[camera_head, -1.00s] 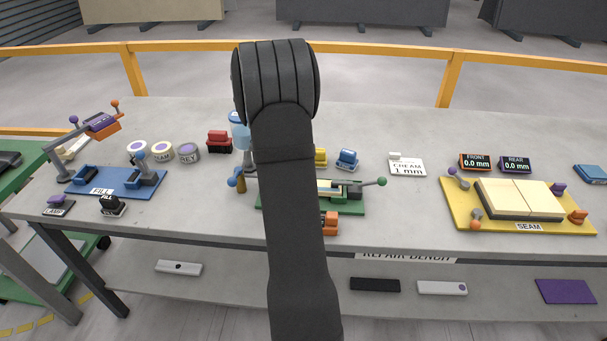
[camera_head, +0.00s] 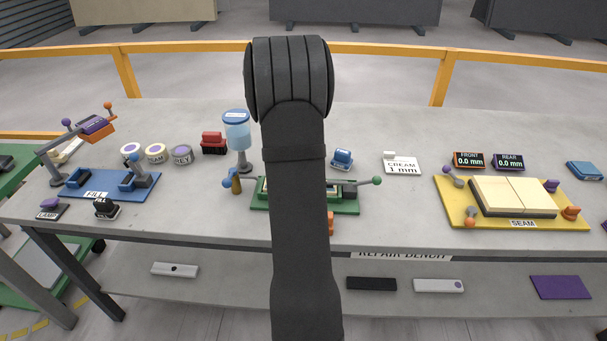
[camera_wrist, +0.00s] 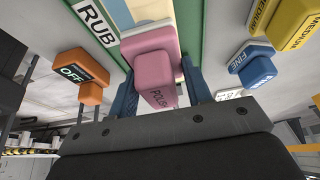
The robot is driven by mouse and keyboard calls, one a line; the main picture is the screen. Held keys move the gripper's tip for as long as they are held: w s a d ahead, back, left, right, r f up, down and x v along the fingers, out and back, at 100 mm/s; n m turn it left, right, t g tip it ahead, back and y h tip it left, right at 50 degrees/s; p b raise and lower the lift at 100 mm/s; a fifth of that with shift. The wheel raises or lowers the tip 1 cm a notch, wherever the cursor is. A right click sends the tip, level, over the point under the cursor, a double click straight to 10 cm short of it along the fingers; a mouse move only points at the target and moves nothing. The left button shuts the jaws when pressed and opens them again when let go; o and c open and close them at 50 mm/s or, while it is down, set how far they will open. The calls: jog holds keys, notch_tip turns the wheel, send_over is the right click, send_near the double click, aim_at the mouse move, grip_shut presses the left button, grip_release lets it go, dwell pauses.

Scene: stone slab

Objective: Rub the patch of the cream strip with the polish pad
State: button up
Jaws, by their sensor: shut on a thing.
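The pink polish pad (camera_wrist: 150,62) is between the two fingers of my gripper (camera_wrist: 160,88) in the wrist view, which is shut on it. The pad lies over the green fixture (camera_wrist: 188,62) marked RUB. A bit of cream surface, seemingly the cream strip (camera_wrist: 146,9), shows beyond the pad. I cannot tell whether the pad touches it, and the patch is not visible. In the head view my arm hides the gripper, the pad and most of the green fixture (camera_head: 345,207).
A blue-topped dispenser (camera_head: 238,132) stands behind the fixture's left end. The yellow SEAM fixture (camera_head: 450,212) is right, the blue FILL fixture (camera_head: 128,190) left.

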jog(key=shift+d, duration=0.65)
jog(key=shift+a+f, duration=0.1)
jog(key=shift+a, duration=3.55)
notch_tip(320, 180, up, 6)
notch_tip(320, 180, up, 3)
jog(key=shift+r, duration=0.15)
jog(key=shift+d, duration=0.15)
